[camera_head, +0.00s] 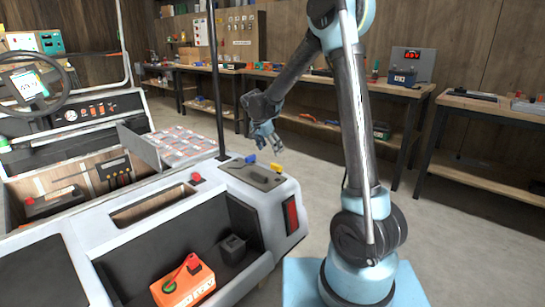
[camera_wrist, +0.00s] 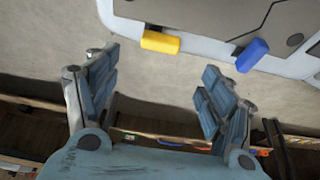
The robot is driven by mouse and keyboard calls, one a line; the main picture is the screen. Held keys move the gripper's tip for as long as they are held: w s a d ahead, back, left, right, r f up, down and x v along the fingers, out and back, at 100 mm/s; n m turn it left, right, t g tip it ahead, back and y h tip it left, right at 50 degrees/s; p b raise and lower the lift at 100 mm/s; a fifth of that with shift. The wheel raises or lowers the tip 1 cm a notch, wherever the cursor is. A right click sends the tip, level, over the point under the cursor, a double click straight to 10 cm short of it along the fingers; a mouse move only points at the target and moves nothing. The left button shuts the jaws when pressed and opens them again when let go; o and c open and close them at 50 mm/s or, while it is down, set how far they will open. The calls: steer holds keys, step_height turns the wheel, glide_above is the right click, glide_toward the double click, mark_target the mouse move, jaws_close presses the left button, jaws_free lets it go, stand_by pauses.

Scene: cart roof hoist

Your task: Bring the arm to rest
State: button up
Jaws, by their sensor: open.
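My arm rises from its blue base at the right of the head view and bends over to the left. My gripper (camera_head: 268,139) hangs in the air just beyond the rear corner of the cart (camera_head: 262,210), apart from it. In the wrist view my gripper (camera_wrist: 155,95) is open, with its two blue fingers spread and nothing between them. A yellow block (camera_head: 277,168) and a blue block (camera_head: 250,159) sit on the cart's corner panel. In the wrist view the yellow block (camera_wrist: 160,42) and the blue block (camera_wrist: 252,55) show past the fingertips.
The cart has a dark upright post (camera_head: 217,90), a steering wheel (camera_head: 30,85) and an orange box (camera_head: 183,284) in its rear bay. Workbenches (camera_head: 400,92) with tools line the back wall. The floor (camera_head: 460,205) between the cart and benches is clear.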

steer(key=shift+s+a+r, duration=0.15)
steer(key=shift+s+r, duration=0.05)
steer(key=shift+r, duration=0.4)
steer(key=s+d+r+n+g+y, duration=0.1)
steer(key=s+d+r+n, duration=0.15)
steer(key=s+d, duration=0.65)
steer(key=s+d+r+n, duration=0.1)
steer(key=s+d+r, duration=0.3)
steer(key=s+d, duration=0.5)
steer(key=s+d+f+n+y, duration=0.1)
steer(key=s+d+f, duration=0.3)
steer(key=s, duration=0.6)
steer(key=s+d+f+n, duration=0.3)
steer(key=s+d, duration=0.3)
steer(key=s, duration=0.5)
steer(key=shift+s+f+y, duration=0.2)
steer(key=shift+f+y, duration=0.2)
steer(key=shift+f, duration=0.4)
steer(key=shift+n, duration=0.25)
